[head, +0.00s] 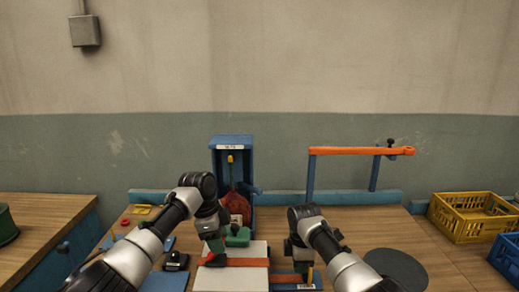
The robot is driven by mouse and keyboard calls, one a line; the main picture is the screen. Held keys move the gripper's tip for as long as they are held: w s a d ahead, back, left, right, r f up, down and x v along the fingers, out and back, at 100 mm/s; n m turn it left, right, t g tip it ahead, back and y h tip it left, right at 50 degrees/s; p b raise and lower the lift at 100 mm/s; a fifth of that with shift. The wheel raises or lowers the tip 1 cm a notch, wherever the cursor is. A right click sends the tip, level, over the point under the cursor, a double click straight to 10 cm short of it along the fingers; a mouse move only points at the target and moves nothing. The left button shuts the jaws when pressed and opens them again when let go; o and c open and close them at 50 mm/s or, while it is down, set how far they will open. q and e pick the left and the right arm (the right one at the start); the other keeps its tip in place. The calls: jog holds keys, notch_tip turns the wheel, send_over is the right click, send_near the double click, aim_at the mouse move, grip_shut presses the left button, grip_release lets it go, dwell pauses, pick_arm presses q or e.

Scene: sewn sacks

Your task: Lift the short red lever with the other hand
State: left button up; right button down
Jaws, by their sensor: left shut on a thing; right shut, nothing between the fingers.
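My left gripper (213,258) is shut, pointing down at the left edge of a pale flat piece (228,280) with an orange band (248,262). What it grips is hidden by its fingers. My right gripper (302,268) is shut and empty, pointing down over a low blue base (290,287) with an orange-red bar (285,278). A small yellow upright (310,276) stands beside its fingers. I cannot tell for sure which part is the short red lever. A green block (238,236) sits just right of my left gripper.
A blue upright frame (231,142) holds a dark red sack (237,204) behind my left gripper. An orange rail (350,151) stands on blue posts at the back right. A dark round disc (396,267) lies to the right.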

pick_arm(q)
jog(key=shift+a+r, duration=0.15)
jog(key=shift+r, duration=0.05)
pick_arm(e)
jog(key=shift+d+f, duration=0.15)
pick_arm(q)
jog(key=shift+a+r, duration=0.3)
jog(key=shift+a, duration=0.3)
jog(key=shift+w+a, duration=0.1)
